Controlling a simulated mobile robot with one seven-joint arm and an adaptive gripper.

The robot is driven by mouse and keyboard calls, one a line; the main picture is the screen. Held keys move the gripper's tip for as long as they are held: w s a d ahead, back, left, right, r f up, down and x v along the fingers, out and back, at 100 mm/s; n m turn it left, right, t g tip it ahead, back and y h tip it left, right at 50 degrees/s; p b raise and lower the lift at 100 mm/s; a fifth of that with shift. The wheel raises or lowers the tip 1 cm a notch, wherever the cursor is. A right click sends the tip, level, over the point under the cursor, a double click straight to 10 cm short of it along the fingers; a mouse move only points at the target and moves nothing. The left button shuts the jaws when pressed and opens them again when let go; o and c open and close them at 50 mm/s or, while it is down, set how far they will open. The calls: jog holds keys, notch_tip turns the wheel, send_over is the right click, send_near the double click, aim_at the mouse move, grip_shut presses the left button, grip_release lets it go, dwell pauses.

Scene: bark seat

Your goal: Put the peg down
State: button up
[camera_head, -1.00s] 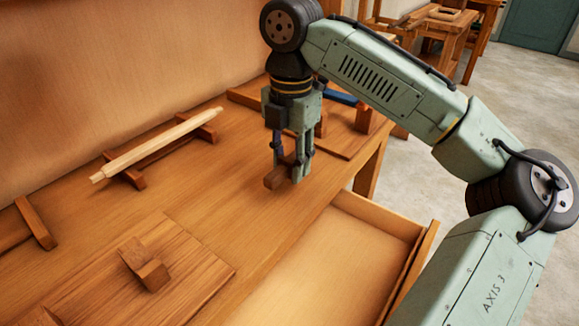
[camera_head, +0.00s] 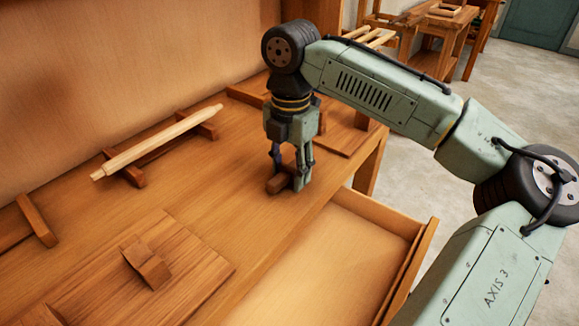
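The peg (camera_head: 275,185) is a short brown wooden piece at the right part of the workbench top (camera_head: 225,205), near its front edge. My gripper (camera_head: 291,180) points straight down over it with its fingers around the peg, and looks shut on it. The peg's near end sticks out to the left of the fingers. The rest of it is hidden by the fingers. The peg is at or just above the bench surface; I cannot tell if it touches.
A pale turned spindle (camera_head: 155,142) rests on two wooden supports at the back. A board with a wooden block (camera_head: 147,262) lies at front left. An open, empty drawer (camera_head: 330,265) juts out below the bench edge. Bare bench lies left of my gripper.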

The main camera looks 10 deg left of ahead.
aim_at(290, 165)
jog(key=shift+o, duration=1.1)
notch_tip(290, 165, up, 12)
jog(key=shift+r+p, duration=0.2)
jog(key=shift+p, duration=0.25)
jog(key=shift+w, duration=0.1)
